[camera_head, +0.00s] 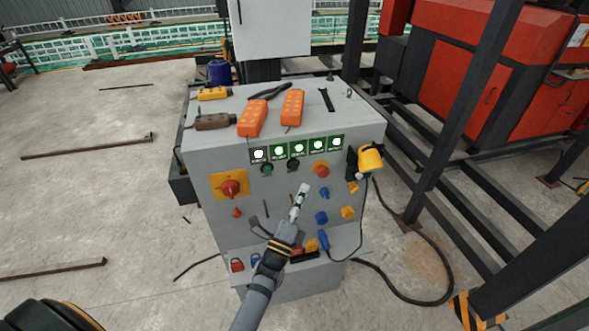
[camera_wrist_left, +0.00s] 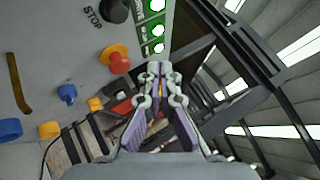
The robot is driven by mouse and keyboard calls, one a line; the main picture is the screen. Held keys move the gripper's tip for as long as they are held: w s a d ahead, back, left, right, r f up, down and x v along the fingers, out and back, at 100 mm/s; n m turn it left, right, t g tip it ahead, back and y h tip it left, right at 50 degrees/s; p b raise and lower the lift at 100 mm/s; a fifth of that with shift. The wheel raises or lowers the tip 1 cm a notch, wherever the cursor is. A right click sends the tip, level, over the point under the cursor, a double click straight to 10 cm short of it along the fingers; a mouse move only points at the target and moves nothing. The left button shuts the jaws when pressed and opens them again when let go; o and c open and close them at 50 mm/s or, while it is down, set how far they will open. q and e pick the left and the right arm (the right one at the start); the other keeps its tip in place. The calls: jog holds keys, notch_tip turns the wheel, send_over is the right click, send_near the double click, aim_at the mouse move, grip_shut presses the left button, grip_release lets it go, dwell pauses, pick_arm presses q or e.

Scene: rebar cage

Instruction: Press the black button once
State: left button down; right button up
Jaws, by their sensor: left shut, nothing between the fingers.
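A grey control cabinet (camera_head: 215,165) stands ahead with buttons on its sloping front. The black button (camera_head: 293,166) is in the upper row, below the lamps. In the left wrist view the black button (camera_wrist_left: 115,10) is at the top edge, partly cut off, beside the word STOP. A red button on a yellow base (camera_head: 321,169) is to its right; this red button (camera_wrist_left: 120,62) also shows in the left wrist view. My left gripper (camera_head: 303,188) is shut and empty, its tips just below the black button in the picture. Any gap to the panel is hard to judge.
Lit lamps (camera_head: 298,147) line the panel's top edge. A red-orange rotary switch on a yellow plate (camera_head: 230,187) is at left, a yellow plug (camera_head: 370,158) at right. Orange handheld controllers (camera_head: 291,107) lie on top. Dark steel posts (camera_head: 440,120) stand at right.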

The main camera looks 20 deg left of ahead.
aim_at(297, 165)
pick_arm(q)
jog(key=w+a+b, duration=0.2)
jog(key=w+a, duration=0.1)
jog(key=w, duration=0.2)
jog(key=shift+w+a+b, duration=0.25)
jog(key=shift+a+b, duration=0.05)
jog(key=shift+a, duration=0.05)
dwell(1.1)
jog(key=shift+w+a+b, duration=0.25)
jog(key=shift+w+b, duration=0.1)
jog(key=shift+w, duration=0.05)
jog(key=shift+w+a+b, duration=0.45)
jog(key=shift+w+b, duration=0.15)
jog(key=shift+w, duration=0.05)
dwell(1.0)
jog(key=shift+s, duration=0.1)
jog(key=shift+s+d+p, duration=0.45)
jog(key=shift+s+d, duration=0.25)
jog(key=shift+s, duration=0.25)
